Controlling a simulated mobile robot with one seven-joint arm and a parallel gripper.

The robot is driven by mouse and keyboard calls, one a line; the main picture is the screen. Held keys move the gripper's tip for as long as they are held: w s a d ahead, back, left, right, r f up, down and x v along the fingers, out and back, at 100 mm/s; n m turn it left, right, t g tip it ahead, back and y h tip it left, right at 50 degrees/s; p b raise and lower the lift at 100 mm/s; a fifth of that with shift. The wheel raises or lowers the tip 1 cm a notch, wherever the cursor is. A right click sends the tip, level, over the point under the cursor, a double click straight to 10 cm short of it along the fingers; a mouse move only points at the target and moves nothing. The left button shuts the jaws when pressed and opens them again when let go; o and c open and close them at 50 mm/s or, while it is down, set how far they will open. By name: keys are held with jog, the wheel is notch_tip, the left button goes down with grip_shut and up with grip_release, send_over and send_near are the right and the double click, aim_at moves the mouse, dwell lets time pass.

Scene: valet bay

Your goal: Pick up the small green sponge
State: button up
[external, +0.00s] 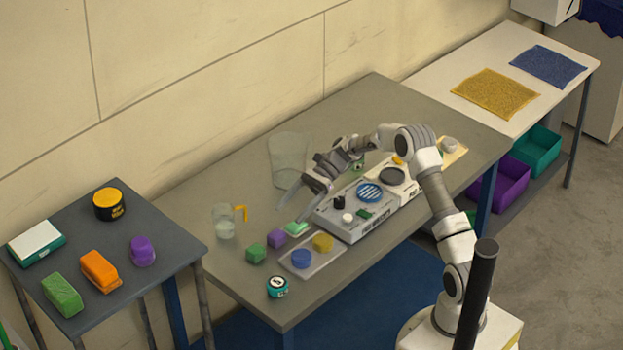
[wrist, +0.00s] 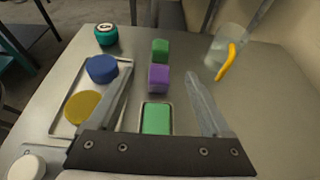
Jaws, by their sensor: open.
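My gripper (external: 292,212) is open and empty above the grey table. Between its fingers in the wrist view (wrist: 158,72) are a bright green block (wrist: 156,119) in a small metal dish (wrist: 142,107) and a purple block (wrist: 158,78) beyond it. A small darker green block (wrist: 160,48) stands past the purple one. In the external view the darker green block (external: 256,254) is left of the purple block (external: 277,239), and the bright green block (external: 294,229) is just below my fingers. I cannot tell which green block is the small sponge. None is touched.
A tray (external: 322,263) holds blue and yellow round pieces, beside a teal-banded tin (external: 277,287). A control panel (external: 345,224) is right. A side table (external: 190,247) holds a larger green block (external: 62,295).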

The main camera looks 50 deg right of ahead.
send_near(259, 246)
jog(key=x, duration=0.4)
jog(key=shift+s+a+f+b, duration=0.1)
jog(key=shift+f+b, duration=0.1)
jog(key=shift+b, duration=0.1)
jog(key=shift+x, duration=2.65)
jog(key=shift+r, duration=0.15)
grip_shut()
